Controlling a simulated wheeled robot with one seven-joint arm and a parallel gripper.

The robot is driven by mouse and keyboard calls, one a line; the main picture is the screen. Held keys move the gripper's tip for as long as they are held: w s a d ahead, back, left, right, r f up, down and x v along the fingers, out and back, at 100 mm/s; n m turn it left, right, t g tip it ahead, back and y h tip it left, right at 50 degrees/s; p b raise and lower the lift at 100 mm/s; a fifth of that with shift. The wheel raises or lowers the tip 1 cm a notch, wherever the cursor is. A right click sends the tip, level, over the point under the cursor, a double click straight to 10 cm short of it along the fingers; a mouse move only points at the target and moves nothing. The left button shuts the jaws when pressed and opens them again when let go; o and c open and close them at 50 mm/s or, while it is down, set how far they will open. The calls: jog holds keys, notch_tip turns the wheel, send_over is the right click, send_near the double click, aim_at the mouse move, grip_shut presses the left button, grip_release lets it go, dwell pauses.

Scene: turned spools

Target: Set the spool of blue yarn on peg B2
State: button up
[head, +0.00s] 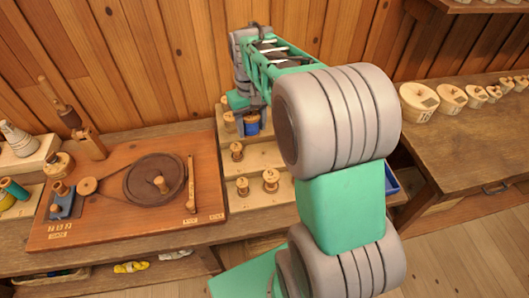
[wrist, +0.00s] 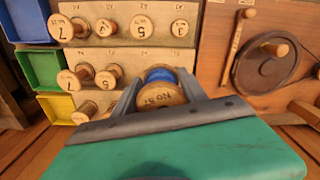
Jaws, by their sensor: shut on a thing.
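The spool of blue yarn (head: 252,124) is between the fingers of my gripper (head: 253,112), over the back part of the stepped rack (head: 262,155). In the wrist view, the blue spool (wrist: 162,76) shows its pale wooden end with dark lettering toward the camera, and my gripper (wrist: 160,90) is shut on it, one finger on each side. The spool is in front of the rack's middle tier in that view. I cannot tell whether it touches a peg. Peg B2 cannot be picked out; the rack's small labels are too blurred to read surely.
Several wooden spools stand on the rack, one at the front (head: 271,180). A winding board with a dark wheel (head: 155,179) lies left of it. Coloured bins, including a blue bin (wrist: 40,69), flank the rack. Numbered wooden discs (head: 418,98) sit on the right bench.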

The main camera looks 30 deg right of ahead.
jog(key=p, duration=0.2)
send_over(264, 154)
dwell(1.1)
jog(key=shift+f, duration=0.1)
notch_tip(264, 154, down, 11)
jog(key=shift+r+b, duration=0.1)
jog(key=shift+b, duration=0.65)
jog(key=shift+f+b, duration=1.65)
jog(key=shift+f, duration=1.1)
jog(key=shift+f+b, duration=0.5)
jog(key=shift+f, duration=0.15)
jog(key=o, duration=1.1)
